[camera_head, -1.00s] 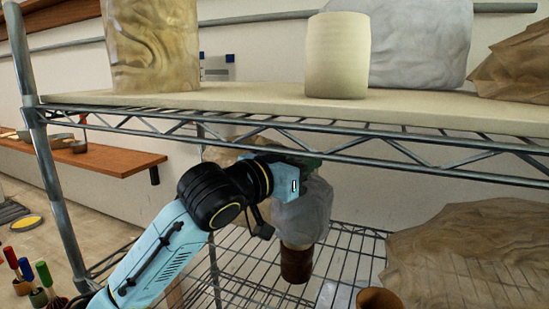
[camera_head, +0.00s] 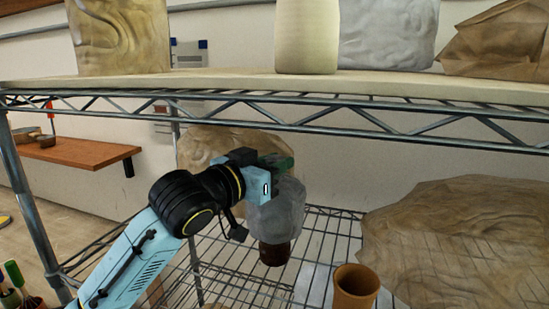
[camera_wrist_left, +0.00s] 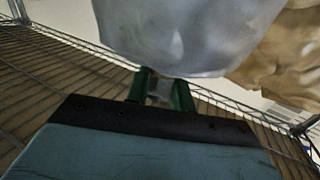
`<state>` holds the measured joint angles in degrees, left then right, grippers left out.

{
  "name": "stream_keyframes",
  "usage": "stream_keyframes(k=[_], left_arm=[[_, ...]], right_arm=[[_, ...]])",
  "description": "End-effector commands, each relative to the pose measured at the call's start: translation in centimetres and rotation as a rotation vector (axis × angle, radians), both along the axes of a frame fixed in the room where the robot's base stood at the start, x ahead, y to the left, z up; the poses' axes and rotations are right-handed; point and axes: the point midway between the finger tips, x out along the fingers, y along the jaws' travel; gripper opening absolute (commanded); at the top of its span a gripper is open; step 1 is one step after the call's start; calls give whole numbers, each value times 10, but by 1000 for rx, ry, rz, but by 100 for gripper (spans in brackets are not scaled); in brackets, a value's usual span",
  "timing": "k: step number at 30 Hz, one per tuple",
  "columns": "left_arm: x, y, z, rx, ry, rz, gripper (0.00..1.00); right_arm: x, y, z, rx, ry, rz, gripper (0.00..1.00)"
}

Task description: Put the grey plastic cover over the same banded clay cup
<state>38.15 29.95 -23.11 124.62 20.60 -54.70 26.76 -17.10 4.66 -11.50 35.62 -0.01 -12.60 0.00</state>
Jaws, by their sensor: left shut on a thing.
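The grey plastic cover (camera_head: 277,210) hangs over the upper part of a dark brown cup (camera_head: 274,253) on the lower wire shelf. Only the cup's lower part shows, upright; its rim is hidden and I cannot make out bands. My left gripper (camera_head: 277,165) is shut on the cover near its top. In the left wrist view, the green fingers (camera_wrist_left: 160,92) pinch the pale cover (camera_wrist_left: 185,35), which fills the upper middle. Whether the cover touches the cup cannot be told. My right gripper is not in view.
An orange-brown clay cup (camera_head: 354,288) stands uncovered to the right. A large brown plastic-draped bundle (camera_head: 460,240) fills the right of the lower shelf, and another tan draped shape (camera_head: 215,145) is behind my gripper. The upper shelf's edge (camera_head: 330,95) runs close above.

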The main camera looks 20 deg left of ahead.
Motion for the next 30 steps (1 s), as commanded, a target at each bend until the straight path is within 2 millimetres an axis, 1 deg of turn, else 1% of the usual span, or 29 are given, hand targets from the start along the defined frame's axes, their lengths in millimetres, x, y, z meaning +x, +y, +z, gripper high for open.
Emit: stream_keyframes(k=[1,3,18,24,30], left_arm=[[0,0,-7,0,0,0,0],[0,0,-12,0,1,1,0],[0,0,-52,-1,1,0,0],[0,0,-65,-1,0,1,0],[0,0,-71,0,0,1,0]], right_arm=[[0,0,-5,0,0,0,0],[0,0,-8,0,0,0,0],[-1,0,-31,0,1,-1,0],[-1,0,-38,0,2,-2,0],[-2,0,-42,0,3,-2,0]])
